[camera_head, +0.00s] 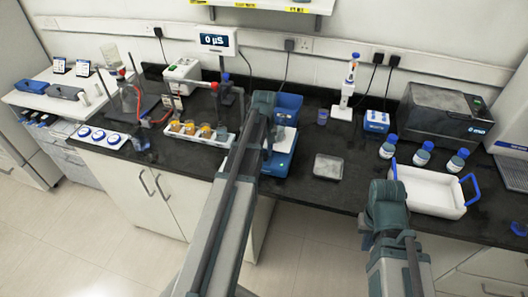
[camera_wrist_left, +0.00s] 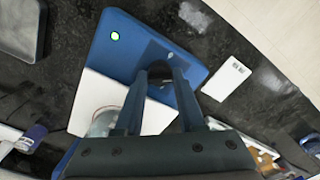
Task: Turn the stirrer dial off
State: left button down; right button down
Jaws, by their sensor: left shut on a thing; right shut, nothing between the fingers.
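The stirrer (camera_head: 280,166) is a blue unit with a pale top plate, at the middle of the bench. In the left wrist view the stirrer (camera_wrist_left: 128,48) shows a lit green light (camera_wrist_left: 115,37) and a dark front panel. My left gripper (camera_head: 268,145) points down at it; in the wrist view its fingers (camera_wrist_left: 160,74) are shut at that panel. The dial between the fingers is mostly hidden. A clear glass vessel (camera_wrist_left: 104,122) shows over the pale plate. My right gripper (camera_head: 372,222) is low at the right, shut and empty, its fingertips largely hidden by my wrist.
A rack of amber vials (camera_head: 205,133) stands left of the stirrer. A grey square dish (camera_head: 328,167) lies to its right, with a white tray (camera_head: 430,190) and blue-capped bottles (camera_head: 422,155) further right. A white card (camera_wrist_left: 227,78) lies beside the stirrer. Dark bench is bare around the dish.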

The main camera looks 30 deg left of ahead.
pick_arm(q)
jog(key=n, duration=0.5)
jog(key=shift+n, duration=0.3)
jog(key=n, duration=0.4)
jog(key=shift+n, duration=0.4)
jog(key=c, duration=0.5)
grip_release()
